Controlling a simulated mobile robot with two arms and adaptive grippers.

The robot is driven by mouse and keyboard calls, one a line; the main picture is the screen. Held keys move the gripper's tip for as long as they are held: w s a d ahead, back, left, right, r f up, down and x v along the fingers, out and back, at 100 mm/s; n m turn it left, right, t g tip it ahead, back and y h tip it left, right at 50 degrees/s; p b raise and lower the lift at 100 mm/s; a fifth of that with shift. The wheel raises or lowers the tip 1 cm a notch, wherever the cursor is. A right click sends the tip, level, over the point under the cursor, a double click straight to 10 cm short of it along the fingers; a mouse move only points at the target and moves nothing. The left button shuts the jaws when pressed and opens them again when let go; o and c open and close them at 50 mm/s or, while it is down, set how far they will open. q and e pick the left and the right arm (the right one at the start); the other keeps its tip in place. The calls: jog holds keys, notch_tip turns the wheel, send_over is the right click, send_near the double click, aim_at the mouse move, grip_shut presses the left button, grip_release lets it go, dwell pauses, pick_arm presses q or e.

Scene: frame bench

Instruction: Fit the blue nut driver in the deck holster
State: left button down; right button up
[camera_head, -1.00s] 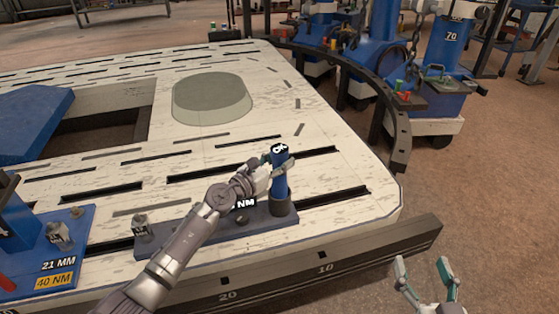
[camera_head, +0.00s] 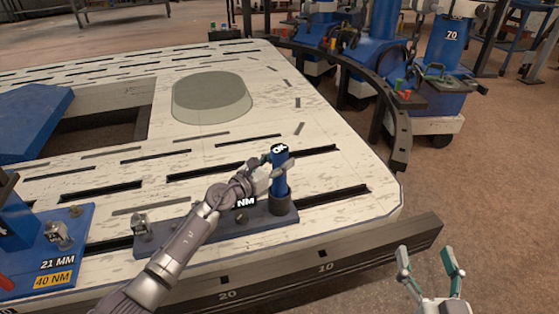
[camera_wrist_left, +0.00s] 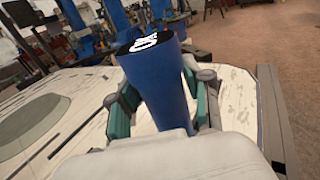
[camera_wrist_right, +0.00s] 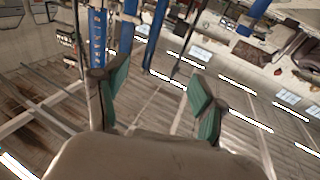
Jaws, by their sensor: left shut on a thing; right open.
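The blue nut driver (camera_head: 281,178) stands upright on the deck, with a round black top carrying white marks. Its lower end is at the dark round holster cup (camera_head: 281,208), at the right end of a blue-grey plate; how deep it sits is hard to tell. My left gripper (camera_head: 274,168) is shut on the driver's upper part. In the left wrist view its green-padded fingers (camera_wrist_left: 163,104) flank the blue handle (camera_wrist_left: 162,95). My right gripper (camera_head: 428,262) is open and empty, beyond the front edge; its spread fingers also show in the right wrist view (camera_wrist_right: 158,90).
The plate (camera_head: 190,231) also bears a small metal fitting (camera_head: 142,229) and an "NM" label. A blue board (camera_head: 80,235) marked "21 MM" and "40 NM" lies at left. The slotted white deck (camera_head: 330,190) is clear behind the driver. A dark rail (camera_head: 370,243) edges the front.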

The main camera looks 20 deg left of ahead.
pick_arm(q)
jog(key=shift+f+b, duration=0.4)
jog(key=shift+b, duration=0.15)
pick_arm(e)
jog(key=shift+s+a+r+t+y, duration=0.1)
jog(key=shift+s+r+t+y, duration=0.1)
jog(key=shift+r+t, duration=0.4)
jog(key=shift+s+a+r+t+y, duration=0.1)
jog(key=shift+r+t+y, duration=0.2)
jog(key=shift+r, duration=0.55)
jog(key=shift+s+r+t+y, duration=0.1)
jog(key=shift+r+t, duration=0.4)
jog(key=shift+r, duration=0.2)
pick_arm(q)
jog(key=shift+c, duration=2.3)
grip_release()
jog(key=shift+o, duration=0.2)
jog(key=shift+f, duration=0.1)
jog(key=shift+s+f, duration=0.1)
jog(key=shift+f, duration=0.05)
jog(key=v, duration=1.2)
